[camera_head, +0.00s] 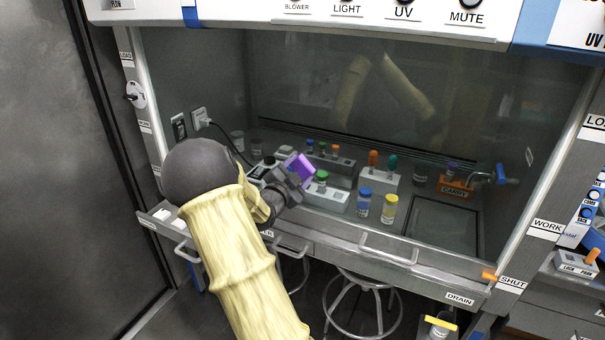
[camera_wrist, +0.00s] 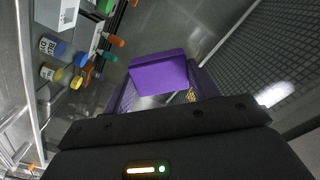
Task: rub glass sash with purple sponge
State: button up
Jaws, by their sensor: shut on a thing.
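The purple sponge (camera_head: 304,166) is in my gripper (camera_head: 293,182), at the left front of the cabinet. In the wrist view the sponge (camera_wrist: 158,76) is a purple block between the fingers, and my gripper (camera_wrist: 160,98) is shut on it. The glass sash (camera_head: 370,75) is the clear, dark-looking pane across the upper cabinet front, with a faint reflection of my cream-sleeved arm in it. The sponge shows lower and to the left of that reflection. I cannot tell whether the sponge touches the glass; its lower edge is hard to make out.
Inside stand a white rack (camera_head: 378,182) with coloured caps, a blue-capped vial (camera_head: 364,201), a yellow-capped vial (camera_head: 389,209) and an orange carry rack (camera_head: 455,188). A blue valve (camera_head: 500,175) is on the right wall. The front ledge has grey handles (camera_head: 388,250).

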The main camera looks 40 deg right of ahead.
jog(key=shift+w+a, duration=0.2)
jog(key=shift+w, duration=0.3)
jog(key=shift+w+a, duration=0.2)
jog(key=shift+w, duration=0.3)
jog(key=shift+s+r, duration=0.1)
jog(key=shift+r, duration=0.3)
jog(key=shift+f, duration=0.1)
jog(key=shift+s+d+f+b, duration=0.1)
jog(key=shift+s+d+b, duration=0.15)
jog(key=shift+s+b, duration=0.2)
jog(key=shift+s+d+b, duration=0.2)
jog(key=shift+s+b, duration=0.15)
jog(key=shift+s, duration=0.2)
jog(key=shift+s+d+r+b, duration=0.2)
jog(key=shift+s+d+b, duration=0.15)
jog(key=shift+s, duration=0.3)
